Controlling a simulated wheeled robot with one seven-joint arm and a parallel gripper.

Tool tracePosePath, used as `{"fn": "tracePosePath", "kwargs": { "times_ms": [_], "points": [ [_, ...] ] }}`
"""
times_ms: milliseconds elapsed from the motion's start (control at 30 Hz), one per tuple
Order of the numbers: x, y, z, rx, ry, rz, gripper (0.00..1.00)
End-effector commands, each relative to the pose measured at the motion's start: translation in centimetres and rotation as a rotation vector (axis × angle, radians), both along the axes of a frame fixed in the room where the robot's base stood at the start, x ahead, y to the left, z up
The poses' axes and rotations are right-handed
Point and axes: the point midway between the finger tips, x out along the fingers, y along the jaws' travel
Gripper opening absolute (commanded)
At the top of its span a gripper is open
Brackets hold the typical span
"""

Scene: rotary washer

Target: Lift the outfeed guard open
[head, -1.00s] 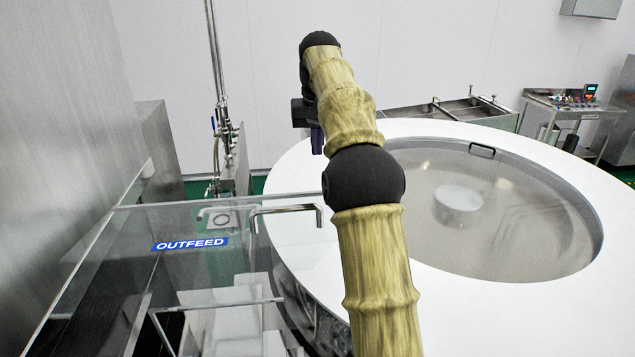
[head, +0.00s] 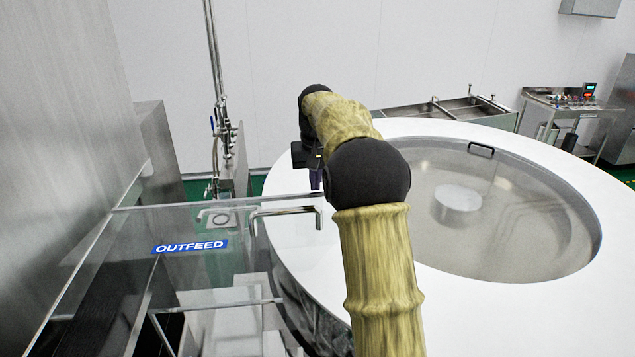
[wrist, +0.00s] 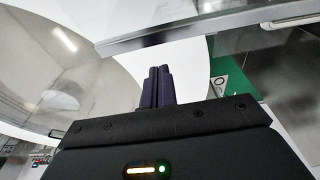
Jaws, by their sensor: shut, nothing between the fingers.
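The outfeed guard (head: 120,240) is a clear panel with a blue OUTFEED label (head: 190,246), lying flat at the left of the head view. Its metal bar handle (head: 285,211) is at the panel's right end, beside the washer's white rim. My gripper (head: 316,180) is above the white rim, just beyond the handle, partly hidden by my arm. In the wrist view my gripper (wrist: 158,72) is shut and empty, its dark fingers together. The handle (wrist: 295,20) shows at the upper right there, apart from the fingers.
The round washer (head: 560,300) with its white rim and clear lid fills the right. A steel wall (head: 60,120) closes the left side. A vertical pipe (head: 215,90) stands behind the guard.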

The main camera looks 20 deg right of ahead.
Motion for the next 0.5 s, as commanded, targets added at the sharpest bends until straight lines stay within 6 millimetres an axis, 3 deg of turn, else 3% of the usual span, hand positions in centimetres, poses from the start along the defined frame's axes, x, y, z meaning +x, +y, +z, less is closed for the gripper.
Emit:
{"fn": "tracePosePath", "kwargs": {
  "times_ms": [233, 500],
  "points": [
    [-2.1, 0.5, 0.5, 0.000, 0.002, 0.001, 0.00],
    [-2.8, 0.6, 0.5, 0.000, 0.001, 0.001, 0.00]
  ]
}}
